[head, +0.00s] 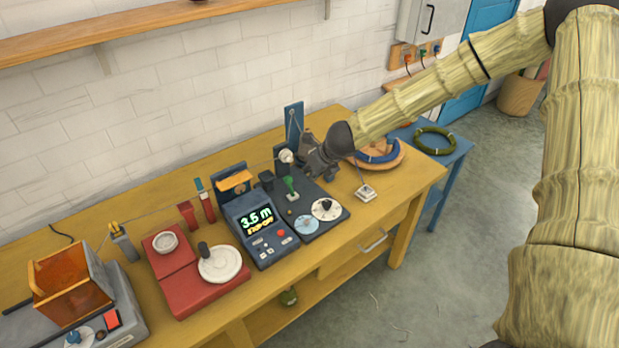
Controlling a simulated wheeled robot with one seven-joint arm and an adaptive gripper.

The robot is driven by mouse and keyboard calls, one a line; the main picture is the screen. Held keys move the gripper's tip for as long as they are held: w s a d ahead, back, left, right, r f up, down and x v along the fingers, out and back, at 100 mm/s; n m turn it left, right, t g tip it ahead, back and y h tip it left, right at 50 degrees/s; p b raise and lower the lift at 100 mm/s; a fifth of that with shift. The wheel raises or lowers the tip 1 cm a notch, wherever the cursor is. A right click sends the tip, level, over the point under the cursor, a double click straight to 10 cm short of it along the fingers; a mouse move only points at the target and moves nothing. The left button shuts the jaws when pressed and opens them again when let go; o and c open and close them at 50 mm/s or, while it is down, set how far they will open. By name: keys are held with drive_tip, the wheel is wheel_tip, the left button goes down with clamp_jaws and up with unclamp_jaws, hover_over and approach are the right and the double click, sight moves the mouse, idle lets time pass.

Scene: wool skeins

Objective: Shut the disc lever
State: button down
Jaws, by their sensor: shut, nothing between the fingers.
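My gripper (314,162) is dark and reaches in from the right, over the back of a dark machine plate (318,225). It is shut and empty; its fingertips are small and partly hidden. A small green lever (290,184) stands upright on the plate, just left of and below my gripper. A pale round part (286,156) is close to the gripper's left side. A white dial (326,209) and a light blue dial (306,225) lie at the plate's front. I cannot tell for sure which part is the disc lever, or whether the gripper touches it.
A display unit (263,228) reading 3.5 m stands left of the plate. Further left are a red device (196,280) with a white disc and a grey machine with an orange cover (70,282). A wooden ring tray (394,160) holds a blue skein. A blue upright (293,122) rises behind.

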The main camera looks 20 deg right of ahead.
drive_tip(key=shift+w+v, duration=0.2)
drive_tip(key=shift+v, duration=1.05)
drive_tip(key=shift+r, duration=0.15)
drive_tip(key=s+a+f+n+g, duration=0.1)
drive_tip(key=s+f+n, duration=0.3)
drive_tip(key=s+f, duration=0.2)
drive_tip(key=s+a+f+n+g+h, duration=0.1)
drive_tip(key=s+f+n, duration=0.4)
drive_tip(key=s+f, duration=0.1)
drive_tip(key=s+a+f+n+g+h, duration=0.1)
drive_tip(key=s+a+f+n, duration=0.1)
drive_tip(key=s+f+n, duration=0.3)
drive_tip(key=shift+s+f, duration=0.2)
drive_tip(key=shift+f, duration=0.4)
drive_tip(key=shift+s+f, duration=0.25)
drive_tip(key=shift+f, duration=0.4)
drive_tip(key=s+a+f+n+g+b, duration=0.1)
drive_tip(key=s+f+n, duration=0.3)
drive_tip(key=s+n, duration=0.2)
drive_tip(key=s+a+f+n+g, duration=0.1)
drive_tip(key=s+f+n, duration=0.3)
drive_tip(key=s, duration=0.7)
drive_tip(key=s+a+f+n+g+b, duration=0.1)
drive_tip(key=s+f+n, duration=0.2)
drive_tip(key=s+n, duration=0.5)
drive_tip(key=shift+s+f+b, duration=0.35)
drive_tip(key=shift+s+f, duration=0.05)
drive_tip(key=shift+s, duration=0.35)
